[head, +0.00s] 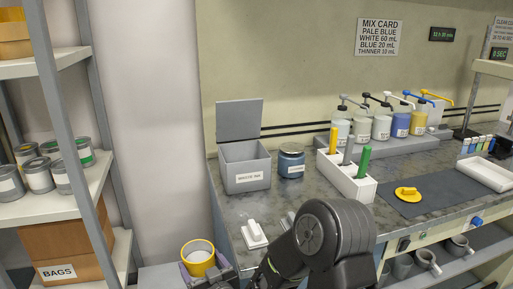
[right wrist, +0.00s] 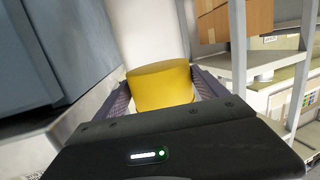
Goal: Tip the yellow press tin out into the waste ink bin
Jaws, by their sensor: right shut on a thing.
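The yellow press tin (head: 187,254) is at the lower middle of the head view, in front of the counter's left end. Its open top faces up and shows a pale inside. My right gripper (head: 206,268) is shut on it. In the right wrist view the tin (right wrist: 160,86) sits between the two purple fingers of the gripper (right wrist: 163,92). The grey waste ink bin (head: 245,167) stands on the counter's left end with its lid (head: 239,120) raised. The tin is apart from the bin, lower and nearer. My left gripper is out of view.
A blue-grey jar (head: 291,162) stands right of the bin. A white holder (head: 345,181) with coloured handles is further right. A small white object (head: 254,233) lies on the front counter. Shelves with cans (head: 38,176) and a bags box (head: 75,260) stand left.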

